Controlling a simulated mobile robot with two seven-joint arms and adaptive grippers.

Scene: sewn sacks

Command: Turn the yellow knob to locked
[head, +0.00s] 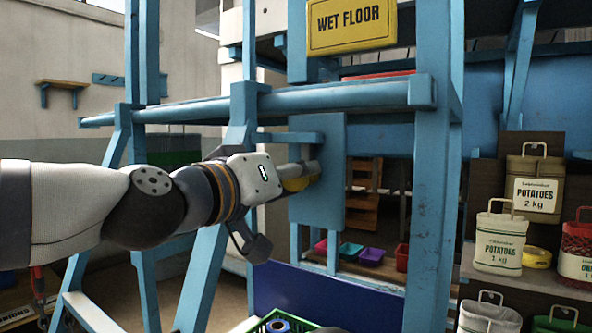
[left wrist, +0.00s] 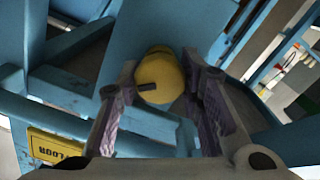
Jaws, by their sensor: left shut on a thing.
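The yellow knob (head: 298,183) sits on a blue upright panel (head: 331,205) in the middle of the head view. In the left wrist view the knob (left wrist: 160,82) is round, with a dark bar mark on its face pointing left in that picture. My left gripper (head: 300,172) reaches it from the left and is shut on it, with one finger on each side of the knob in the left wrist view (left wrist: 158,84). In the head view the gripper hides part of the knob. No locked label is readable. My right gripper is not in view.
A blue frame with a thick rail (head: 340,97) surrounds the panel. A yellow WET FLOOR sign (head: 350,27) hangs above. Small coloured trays (head: 371,257) sit behind the panel. Potato sacks (head: 501,240) stand on shelves at right. A green crate (head: 275,323) is below.

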